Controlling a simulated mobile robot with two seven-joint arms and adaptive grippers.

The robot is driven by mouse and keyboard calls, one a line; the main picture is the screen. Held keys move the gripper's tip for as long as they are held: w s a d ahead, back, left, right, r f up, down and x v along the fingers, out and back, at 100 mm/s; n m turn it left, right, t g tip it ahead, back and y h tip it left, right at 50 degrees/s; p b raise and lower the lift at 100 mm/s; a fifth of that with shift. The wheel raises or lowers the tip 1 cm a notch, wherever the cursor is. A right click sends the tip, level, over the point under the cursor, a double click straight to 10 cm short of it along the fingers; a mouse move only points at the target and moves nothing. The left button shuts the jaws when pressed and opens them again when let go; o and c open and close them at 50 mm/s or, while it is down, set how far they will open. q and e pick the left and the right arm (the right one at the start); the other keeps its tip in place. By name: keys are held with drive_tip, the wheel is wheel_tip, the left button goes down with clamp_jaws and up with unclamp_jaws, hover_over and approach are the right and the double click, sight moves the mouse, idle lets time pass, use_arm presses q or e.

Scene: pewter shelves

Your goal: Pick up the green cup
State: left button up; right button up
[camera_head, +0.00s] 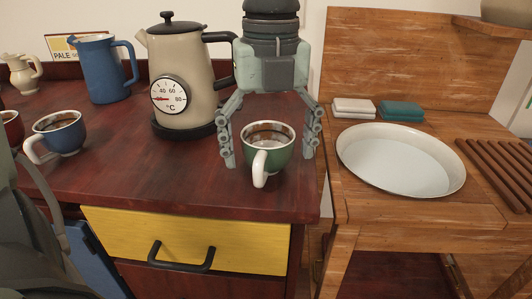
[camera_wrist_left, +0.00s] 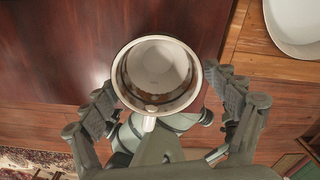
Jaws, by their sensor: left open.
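The green cup (camera_head: 268,158) stands upright near the front right corner of the dark red counter, its white handle towards me. It has a pale rim and a brown band inside. My left gripper (camera_head: 270,155) points down over it, open, with one finger on each side of the cup. In the left wrist view the cup (camera_wrist_left: 157,75) is seen from above, between the open fingers (camera_wrist_left: 163,88). I cannot tell whether the fingers touch it. My right gripper is not in view.
A beige kettle (camera_head: 185,75) with a dial stands close behind left of the gripper. A blue cup (camera_head: 58,135) and a blue jug (camera_head: 103,68) are further left. At right, a white basin (camera_head: 400,160) sits on a wooden stand. A yellow drawer (camera_head: 190,238) is below the counter.

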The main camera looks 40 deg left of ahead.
use_arm(q)
drive_tip(key=shift+f, duration=0.2)
drive_tip(key=c, duration=1.4)
drive_tip(key=shift+c, duration=0.2)
drive_tip(key=shift+r, duration=0.1)
wheel_tip(320, 180, up, 28)
drive_tip(key=p, duration=0.2)
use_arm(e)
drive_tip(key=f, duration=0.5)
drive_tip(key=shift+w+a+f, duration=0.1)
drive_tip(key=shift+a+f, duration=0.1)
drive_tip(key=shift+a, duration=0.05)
